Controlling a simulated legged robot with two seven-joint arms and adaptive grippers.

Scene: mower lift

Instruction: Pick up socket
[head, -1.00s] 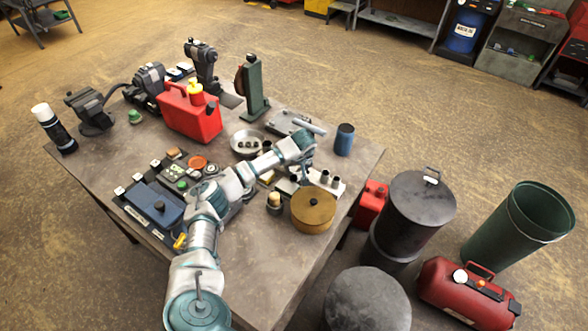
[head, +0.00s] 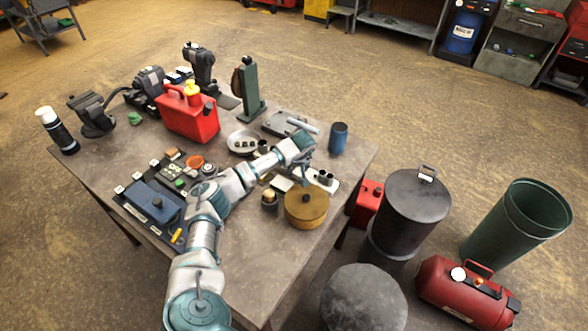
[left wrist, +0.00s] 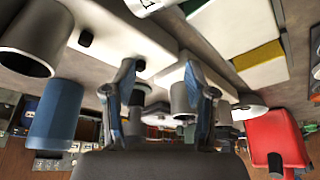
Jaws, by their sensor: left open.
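Grey metal sockets (head: 327,178) stand on a white holder (head: 334,189) on the right part of the table. My left gripper (head: 305,182) is at the left of the visible sockets, low over the holder. In the left wrist view my open left gripper (left wrist: 160,74) has its two blue-grey fingers apart, with a grey socket (left wrist: 181,99) close to the right finger. A larger socket (left wrist: 36,38) shows at the upper left. I see no socket clearly held. The arm hides part of the holder. My right gripper is not in view.
A brown round tin (head: 306,208) and a small jar (head: 269,200) stand close in front of the gripper. A blue cylinder (head: 338,137) stands behind the sockets. A red fuel can (head: 189,115) and a metal dish (head: 241,142) are farther left. The table's front area is bare.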

